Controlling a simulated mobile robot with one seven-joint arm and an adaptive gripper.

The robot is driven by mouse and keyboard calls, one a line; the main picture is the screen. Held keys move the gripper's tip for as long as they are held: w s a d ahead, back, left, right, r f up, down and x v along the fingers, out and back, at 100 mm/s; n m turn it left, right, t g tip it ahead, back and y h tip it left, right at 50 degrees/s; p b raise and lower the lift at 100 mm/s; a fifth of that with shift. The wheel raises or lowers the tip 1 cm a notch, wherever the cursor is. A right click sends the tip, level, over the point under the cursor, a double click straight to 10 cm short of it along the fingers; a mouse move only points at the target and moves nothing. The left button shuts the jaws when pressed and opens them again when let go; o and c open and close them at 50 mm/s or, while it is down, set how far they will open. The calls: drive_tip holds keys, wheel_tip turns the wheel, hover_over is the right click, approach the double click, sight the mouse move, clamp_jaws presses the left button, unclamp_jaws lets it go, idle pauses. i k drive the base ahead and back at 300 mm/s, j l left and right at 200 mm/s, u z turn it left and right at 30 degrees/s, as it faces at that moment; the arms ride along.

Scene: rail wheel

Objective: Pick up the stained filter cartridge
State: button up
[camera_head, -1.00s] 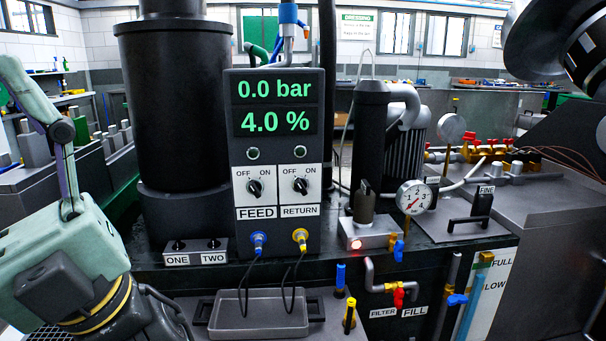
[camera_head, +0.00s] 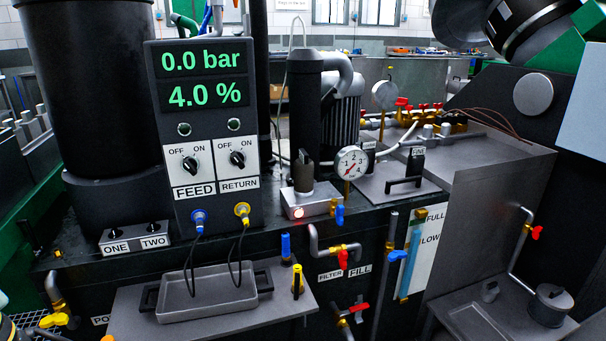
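I cannot make out a stained filter cartridge in this view. A valve labelled FILTER (camera_head: 329,277) sits on the front of the dark tank, beside one labelled FILL (camera_head: 360,269). A small round grey pot with a lid (camera_head: 550,304) stands on a low metal shelf at the lower right; its contents are hidden. My gripper is not in view; only a sliver of what may be my arm shows at the lower left edge.
A control box (camera_head: 209,130) reads 0.0 bar and 4.0 %, with both its FEED and RETURN switches near OFF. A pressure gauge (camera_head: 351,163) and a black cylinder (camera_head: 307,110) stand on the tank. The low right shelf (camera_head: 480,322) has bare room beside the pot.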

sight(304, 167)
drive_tip(key=i+l+z, duration=0.15)
drive_tip(key=i+l, duration=0.3)
drive_tip(key=l, duration=0.15)
drive_tip(key=i+l+z, duration=0.15)
drive_tip(key=i+l, duration=0.3)
drive_tip(key=l, duration=0.1)
